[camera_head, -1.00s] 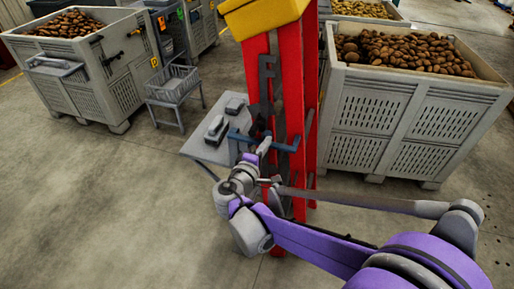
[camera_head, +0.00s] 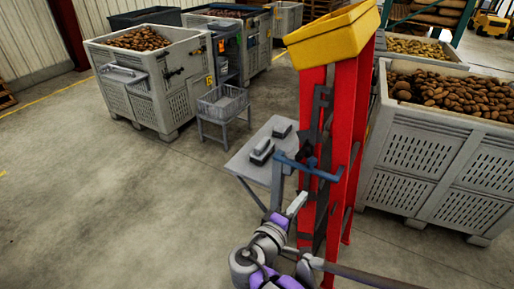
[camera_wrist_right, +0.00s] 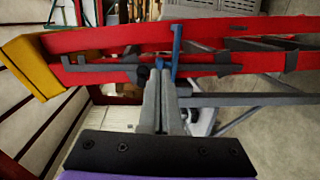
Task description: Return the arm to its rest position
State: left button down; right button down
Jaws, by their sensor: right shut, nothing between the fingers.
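My right arm, grey and purple, reaches in from the lower edge of the head view. My right gripper (camera_head: 298,203) is shut and empty in front of the red grader frame (camera_head: 345,130), just below a blue bar (camera_head: 312,169). In the right wrist view the gripper's fingers (camera_wrist_right: 160,85) are together and point at the red frame (camera_wrist_right: 220,75). The blue bar (camera_wrist_right: 176,50) stands just beyond the fingertips; I cannot tell whether they touch. My left gripper is not in view.
A yellow hopper (camera_head: 335,35) tops the red frame. A small grey table (camera_head: 250,165) stands left of it. A large potato crate (camera_head: 430,165) stands on the right, another crate (camera_head: 160,85) back left. A wire basket stand (camera_head: 223,105) is between. Floor at left is clear.

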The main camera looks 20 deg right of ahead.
jog(key=s+f+m+g+y+p, duration=0.2)
jog(key=s+f+g+y, duration=0.1)
jog(key=s+f+y, duration=0.4)
jog(key=s+a+f+m+y+p, duration=0.1)
jog(key=a+m+y, duration=0.1)
jog(key=a, duration=0.3)
jog(key=s+a+f+m+y+p, duration=0.1)
jog(key=s+a+m+y, duration=0.1)
jog(key=a+y, duration=0.3)
jog(key=shift+s+a+f, duration=0.25)
jog(key=shift+s+a, duration=0.05)
jog(key=shift+a, duration=0.05)
